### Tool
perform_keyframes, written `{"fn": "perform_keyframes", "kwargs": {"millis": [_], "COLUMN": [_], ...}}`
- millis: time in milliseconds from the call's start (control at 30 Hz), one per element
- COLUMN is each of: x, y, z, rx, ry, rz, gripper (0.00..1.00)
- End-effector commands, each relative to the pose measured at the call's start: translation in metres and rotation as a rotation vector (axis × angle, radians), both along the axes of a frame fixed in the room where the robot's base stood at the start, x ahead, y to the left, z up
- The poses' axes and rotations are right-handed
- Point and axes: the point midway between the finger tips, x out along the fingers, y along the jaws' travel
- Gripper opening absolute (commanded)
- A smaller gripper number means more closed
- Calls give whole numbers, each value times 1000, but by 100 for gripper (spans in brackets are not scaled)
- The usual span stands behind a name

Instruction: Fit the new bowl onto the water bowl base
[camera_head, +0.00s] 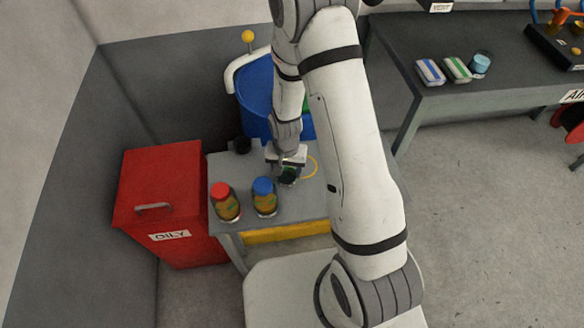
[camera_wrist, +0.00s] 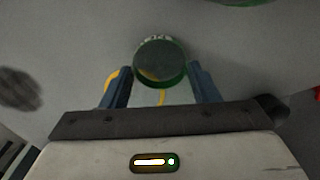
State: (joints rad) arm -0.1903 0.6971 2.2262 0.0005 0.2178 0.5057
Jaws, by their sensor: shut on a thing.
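My gripper (camera_head: 287,163) is low over the grey table, pointing down. In the wrist view its two blue fingers (camera_wrist: 160,68) stand on either side of a dark green round cup-like piece, which I take for the new bowl (camera_wrist: 160,54); they are shut on it. The bowl (camera_head: 289,175) shows small and dark beneath the gripper in the head view. I cannot tell whether it touches the table. I cannot make out the water bowl base in either view.
A yellow ring (camera_head: 315,167) lies right of the gripper. A red-lidded jar (camera_head: 226,203) and a blue-lidded jar (camera_head: 264,198) stand at the table's front left. A red bin (camera_head: 160,190) is to the left, a blue drum (camera_head: 257,97) behind.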

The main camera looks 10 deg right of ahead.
Motion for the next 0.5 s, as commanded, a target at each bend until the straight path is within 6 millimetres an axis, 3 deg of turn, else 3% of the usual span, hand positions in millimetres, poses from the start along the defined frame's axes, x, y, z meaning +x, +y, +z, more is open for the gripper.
{"fn": "perform_keyframes", "kwargs": {"millis": [200,233,500], "x": [0,0,0], "y": [0,0,0], "z": [-4,-4,-3], "rx": [0,0,0], "ry": [0,0,1], "rz": [1,1,1], "gripper": [26,56,77]}}
